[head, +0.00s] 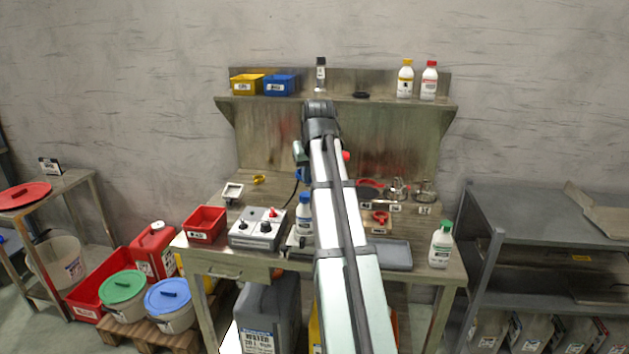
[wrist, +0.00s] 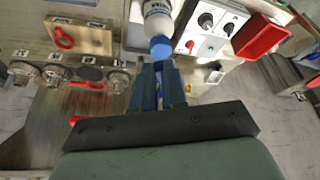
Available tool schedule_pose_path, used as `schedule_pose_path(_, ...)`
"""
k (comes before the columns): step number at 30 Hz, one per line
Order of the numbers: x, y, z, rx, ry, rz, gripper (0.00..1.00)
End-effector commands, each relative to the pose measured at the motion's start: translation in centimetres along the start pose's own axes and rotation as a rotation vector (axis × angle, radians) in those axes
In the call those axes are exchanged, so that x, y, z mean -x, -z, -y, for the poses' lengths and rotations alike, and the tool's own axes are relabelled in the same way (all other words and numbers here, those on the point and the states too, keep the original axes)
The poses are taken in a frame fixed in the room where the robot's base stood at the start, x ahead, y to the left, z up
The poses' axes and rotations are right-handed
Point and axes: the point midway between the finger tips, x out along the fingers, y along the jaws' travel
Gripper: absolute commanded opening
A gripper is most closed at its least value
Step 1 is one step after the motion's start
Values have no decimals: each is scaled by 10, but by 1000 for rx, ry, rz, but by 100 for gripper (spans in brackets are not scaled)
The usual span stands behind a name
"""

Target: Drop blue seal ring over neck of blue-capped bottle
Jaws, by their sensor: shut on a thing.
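The blue-capped bottle (head: 304,222) stands upright on the bench, white with a blue cap, partly behind my arm. In the wrist view the bottle (wrist: 158,22) shows at top middle, its blue cap (wrist: 161,47) just beyond my fingertips. My gripper (wrist: 159,70) is shut on a small blue part, the blue seal ring (wrist: 159,76), mostly hidden between the fingers. In the head view a bit of blue shows at my gripper (head: 299,172), above the bottle. The ring is not seen around the neck; its exact gap from the cap cannot be told.
A grey control box (head: 258,228) with knobs and a red bin (head: 206,224) stand left of the bottle. A red ring (head: 380,217) lies on a holder to the right, and a yellow ring (head: 259,180) at back left. A green-capped bottle (head: 441,244) stands at the right edge.

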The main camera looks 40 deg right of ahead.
Motion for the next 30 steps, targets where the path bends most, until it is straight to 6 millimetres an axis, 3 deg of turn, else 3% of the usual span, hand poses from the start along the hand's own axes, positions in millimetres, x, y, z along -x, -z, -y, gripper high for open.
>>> schedule_pose_path(14, -2, -1, 0, -1, -1, 0, 0)
schedule_pose_path(30, -19, -8, 0, -2, -1, -1, 0)
